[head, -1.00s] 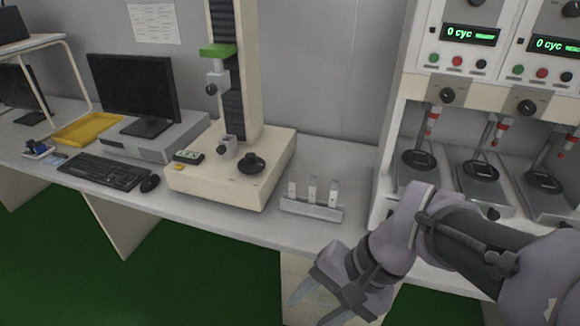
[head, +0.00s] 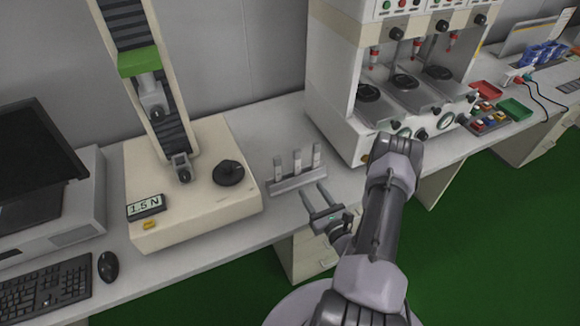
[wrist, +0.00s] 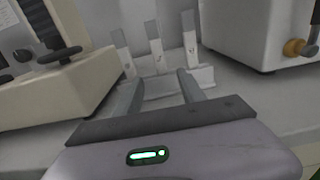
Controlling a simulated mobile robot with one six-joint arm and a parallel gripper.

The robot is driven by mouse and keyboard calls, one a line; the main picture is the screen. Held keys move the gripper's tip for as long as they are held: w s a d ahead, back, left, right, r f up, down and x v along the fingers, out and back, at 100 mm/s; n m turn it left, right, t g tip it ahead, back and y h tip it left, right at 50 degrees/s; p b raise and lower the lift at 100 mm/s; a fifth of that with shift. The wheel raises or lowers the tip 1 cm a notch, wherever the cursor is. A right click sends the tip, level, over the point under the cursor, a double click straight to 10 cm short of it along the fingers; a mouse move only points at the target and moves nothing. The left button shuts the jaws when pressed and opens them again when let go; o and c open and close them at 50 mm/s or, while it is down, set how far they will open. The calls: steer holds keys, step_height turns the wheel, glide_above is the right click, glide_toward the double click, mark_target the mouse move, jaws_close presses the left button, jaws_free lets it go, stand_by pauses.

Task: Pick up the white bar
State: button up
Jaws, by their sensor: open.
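Three upright white bars stand in a low pale rack (head: 300,181) on the bench: a left bar (head: 279,170), a middle bar (head: 297,162) and a right bar (head: 316,156). In the wrist view the left bar (wrist: 124,54), middle bar (wrist: 155,48) and right bar (wrist: 190,42) rise ahead of my fingers. Which one the task means cannot be told. My gripper (head: 313,196) is open and empty, just in front of the rack; it also shows in the wrist view (wrist: 160,84), its fingers pointing at the rack around the middle bar's line, short of the bars.
A tall test stand (head: 190,185) with a wide cream base is close left of the rack. A white multi-station machine (head: 345,110) stands to the right. A keyboard (head: 45,288) and mouse (head: 108,266) lie at far left. The bench front edge is near my gripper.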

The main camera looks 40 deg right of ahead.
mark_target(298, 170)
steer(key=b+x, duration=0.3)
steer(key=x, duration=0.8)
steer(key=shift+w, duration=0.25)
steer(key=shift+r, duration=0.1)
jaws_close()
